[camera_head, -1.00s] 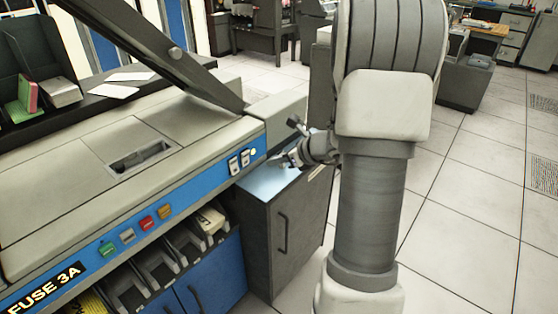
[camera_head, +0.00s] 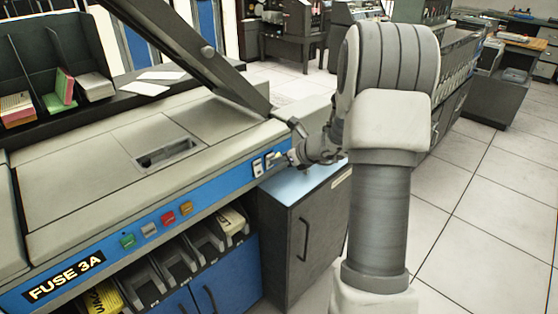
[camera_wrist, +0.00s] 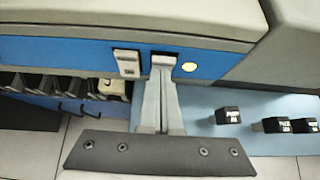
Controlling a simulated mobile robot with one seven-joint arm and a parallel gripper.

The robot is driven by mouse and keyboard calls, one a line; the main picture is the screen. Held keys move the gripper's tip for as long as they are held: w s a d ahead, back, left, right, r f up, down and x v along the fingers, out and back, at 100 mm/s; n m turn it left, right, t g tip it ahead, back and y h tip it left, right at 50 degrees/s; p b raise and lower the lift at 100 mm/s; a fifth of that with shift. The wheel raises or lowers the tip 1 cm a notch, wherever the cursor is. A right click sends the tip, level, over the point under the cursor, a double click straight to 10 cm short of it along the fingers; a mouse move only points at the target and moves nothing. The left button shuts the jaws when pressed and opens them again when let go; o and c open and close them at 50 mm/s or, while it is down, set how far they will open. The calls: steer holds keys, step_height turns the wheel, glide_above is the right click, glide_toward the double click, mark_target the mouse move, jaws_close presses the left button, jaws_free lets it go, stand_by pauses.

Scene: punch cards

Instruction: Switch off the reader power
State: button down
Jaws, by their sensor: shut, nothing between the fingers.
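The reader's blue front panel (camera_head: 215,188) carries two pale rocker switches near its right end. The left switch (camera_head: 257,167) also shows in the wrist view (camera_wrist: 127,64). The right switch (camera_head: 271,160) is mostly hidden behind my fingertips in the wrist view. A round pale yellow lamp (camera_wrist: 189,67) sits just right of it. My gripper (camera_head: 284,159) is shut and empty, its fingers side by side and pointing at the panel. In the wrist view my fingertips (camera_wrist: 163,62) overlap the right switch; I cannot tell if they touch it.
A row of coloured buttons (camera_head: 168,217) lies left along the panel. A dark cabinet with a light blue top (camera_head: 295,186) stands below my gripper. Small dark blocks (camera_wrist: 228,116) show over the blue top. Card bins (camera_head: 178,262) are under the panel.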

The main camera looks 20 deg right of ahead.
steer(key=p, duration=0.3)
steer(key=shift+w+a+r+g, duration=0.1)
steer(key=shift+w+g, duration=0.2)
steer(key=shift+g, duration=0.1)
steer(key=shift+r, duration=0.2)
steer(key=shift+r+p, duration=0.65)
